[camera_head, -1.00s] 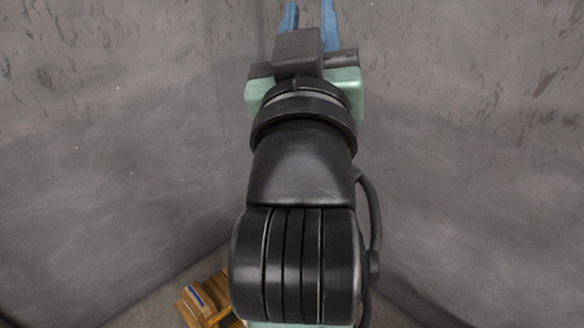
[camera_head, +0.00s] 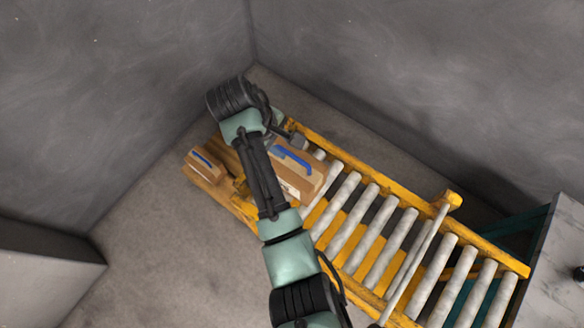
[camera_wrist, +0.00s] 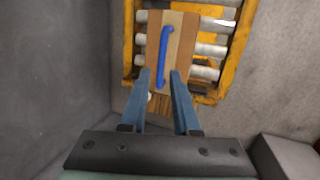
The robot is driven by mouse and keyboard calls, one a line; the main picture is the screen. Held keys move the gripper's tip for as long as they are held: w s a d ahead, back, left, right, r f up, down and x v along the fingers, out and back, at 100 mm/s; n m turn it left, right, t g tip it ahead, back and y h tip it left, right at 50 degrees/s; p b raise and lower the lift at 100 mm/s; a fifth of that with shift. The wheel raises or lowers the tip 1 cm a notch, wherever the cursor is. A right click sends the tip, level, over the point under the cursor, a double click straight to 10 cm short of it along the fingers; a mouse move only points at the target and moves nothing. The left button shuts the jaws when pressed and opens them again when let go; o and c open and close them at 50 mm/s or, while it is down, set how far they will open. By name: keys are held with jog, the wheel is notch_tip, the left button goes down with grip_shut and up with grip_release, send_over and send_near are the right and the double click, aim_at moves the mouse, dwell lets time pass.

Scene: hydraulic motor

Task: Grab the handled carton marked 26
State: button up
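Two brown cartons with blue handles show in the head view. One carton (camera_head: 312,180) lies on the roller conveyor, partly behind my arm. The other carton (camera_head: 203,173) is at the left, by the conveyor's edge. In the wrist view, one carton (camera_wrist: 179,40) with a blue handle (camera_wrist: 162,55) lies on rollers ahead of my gripper (camera_wrist: 160,76). The two blue fingers are apart, with the handle's near end between them in the picture. No contact shows. I cannot read a 26 on either carton, nor tell which one the wrist view shows.
The yellow-framed roller conveyor (camera_head: 395,232) runs to the lower right, toward a grey-topped table (camera_head: 563,262). Grey walls meet behind the conveyor. A grey block (camera_head: 45,270) stands at the lower left. Bare floor lies left of the conveyor.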

aim_at(293, 155)
jog(key=x, duration=0.2)
jog(key=shift+d+f, duration=0.1)
jog(key=shift+f, duration=0.3)
jog(key=x, duration=0.5)
jog(key=shift+s+d+f, duration=0.1)
jog(key=shift+s, duration=0.05)
grip_shut()
dwell(0.8)
jog(key=shift+r, duration=0.25)
